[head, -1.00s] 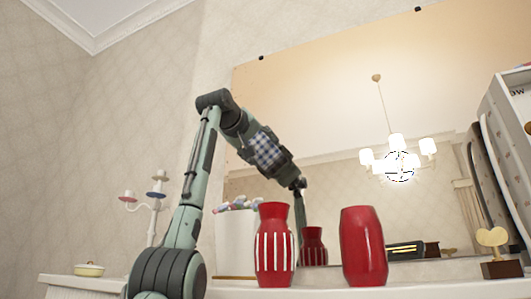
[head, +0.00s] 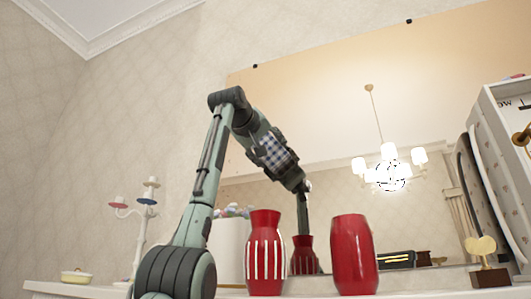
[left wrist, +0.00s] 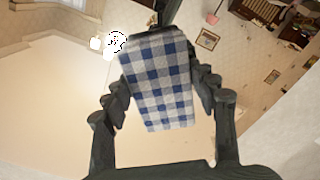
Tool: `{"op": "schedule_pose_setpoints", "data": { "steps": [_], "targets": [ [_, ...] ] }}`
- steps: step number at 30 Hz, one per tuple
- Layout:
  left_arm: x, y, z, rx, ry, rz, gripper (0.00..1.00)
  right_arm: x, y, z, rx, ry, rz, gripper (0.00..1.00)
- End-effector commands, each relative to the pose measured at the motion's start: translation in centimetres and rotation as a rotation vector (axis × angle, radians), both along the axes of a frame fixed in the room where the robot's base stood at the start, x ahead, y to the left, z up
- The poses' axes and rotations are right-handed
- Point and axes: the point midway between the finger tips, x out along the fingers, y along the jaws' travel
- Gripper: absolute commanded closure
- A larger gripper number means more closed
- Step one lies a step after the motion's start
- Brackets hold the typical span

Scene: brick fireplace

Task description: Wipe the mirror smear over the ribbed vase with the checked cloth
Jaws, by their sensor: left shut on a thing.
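The ribbed vase (head: 265,255), red with white vertical stripes, stands upright on the mantel shelf. The large mirror (head: 310,100) rises behind it. My left gripper (head: 281,160) is shut on the blue-and-white checked cloth (head: 277,150), above and slightly right of the ribbed vase in the picture. In the left wrist view the cloth (left wrist: 160,85) is between both fingers and covers the middle of the view. I cannot make out a smear on the glass above the vase; arm and cloth hide part of it. Whether the cloth touches the mirror I cannot tell. My right gripper is not in view.
A plain red vase (head: 354,255) stands right of the ribbed one. A white planter (head: 230,250) is behind my arm, a candelabra (head: 143,220) and small dish (head: 76,276) further left. A heart ornament (head: 482,255) and white rack (head: 505,150) stand right.

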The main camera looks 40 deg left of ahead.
Motion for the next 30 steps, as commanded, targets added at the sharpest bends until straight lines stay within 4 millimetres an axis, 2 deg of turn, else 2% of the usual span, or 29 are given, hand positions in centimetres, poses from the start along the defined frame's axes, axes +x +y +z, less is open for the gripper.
{"op": "schedule_pose_setpoints", "data": {
  "steps": [9,20,30],
  "targets": [
    [0.9,-2.7,0.0,0.002,0.001,-0.001,0.65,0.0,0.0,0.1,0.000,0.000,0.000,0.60],
    [1.4,-4.2,0.0,0.001,0.001,-0.002,0.65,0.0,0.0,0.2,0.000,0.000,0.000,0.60],
    [2.5,-6.9,-0.1,0.000,0.002,-0.001,0.65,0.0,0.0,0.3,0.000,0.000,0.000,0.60]
  ]
}}
